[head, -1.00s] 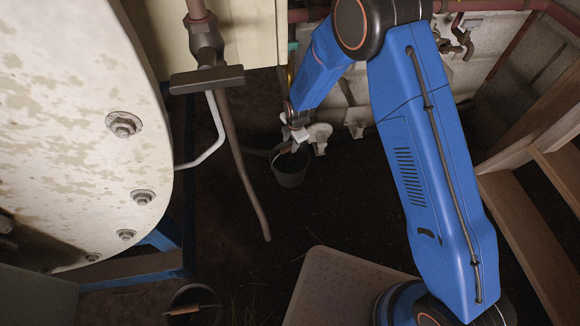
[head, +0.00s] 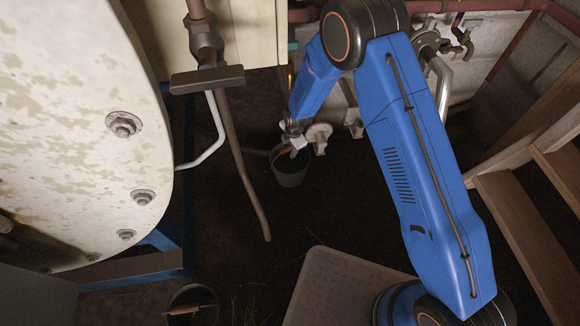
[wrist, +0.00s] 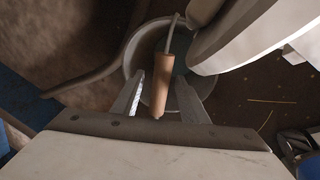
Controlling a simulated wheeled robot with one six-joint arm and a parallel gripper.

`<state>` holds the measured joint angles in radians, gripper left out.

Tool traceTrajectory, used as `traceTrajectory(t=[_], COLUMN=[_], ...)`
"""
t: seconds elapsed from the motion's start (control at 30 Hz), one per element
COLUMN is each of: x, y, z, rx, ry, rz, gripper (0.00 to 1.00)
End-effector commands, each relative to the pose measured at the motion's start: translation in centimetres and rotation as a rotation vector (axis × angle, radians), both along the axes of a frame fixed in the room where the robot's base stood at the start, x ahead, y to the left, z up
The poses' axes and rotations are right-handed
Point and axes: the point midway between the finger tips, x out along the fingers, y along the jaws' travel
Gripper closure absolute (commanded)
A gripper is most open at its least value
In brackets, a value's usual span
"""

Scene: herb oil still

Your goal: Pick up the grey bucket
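The grey bucket (head: 291,179) stands on the dark floor in the middle of the head view. My gripper (head: 294,146) is right above it, partly covering its rim. In the wrist view the bucket's pale rim (wrist: 128,66) lies beyond my fingers. Its wooden handle grip (wrist: 162,84) shows between the two fingers of my gripper (wrist: 159,103), with a visible gap on each side. The gripper is open. Whether the fingers reach down to the grip's height, I cannot tell.
A second dark bucket (head: 190,315) with a wooden grip stands at the bottom left. A brown hose (head: 244,180) hangs left of the grey bucket. The large pale vessel (head: 80,120) fills the left. Wooden steps (head: 528,235) stand at the right.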

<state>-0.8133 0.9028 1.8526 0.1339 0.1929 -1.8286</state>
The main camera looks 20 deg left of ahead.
Motion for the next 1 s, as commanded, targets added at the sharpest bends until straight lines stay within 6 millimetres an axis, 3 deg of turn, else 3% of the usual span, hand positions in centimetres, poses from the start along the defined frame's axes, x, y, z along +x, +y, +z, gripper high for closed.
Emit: traceTrajectory(t=[0.7,0.87,1.0], x=[0.0,0.0,-0.01], y=[0.0,0.0,-0.01], z=[-0.48,-0.48,-0.48], rx=[0.0,0.0,0.0], ry=[0.0,0.0,0.0], rz=[0.0,0.0,0.0], gripper=[0.6,0.98,1.0])
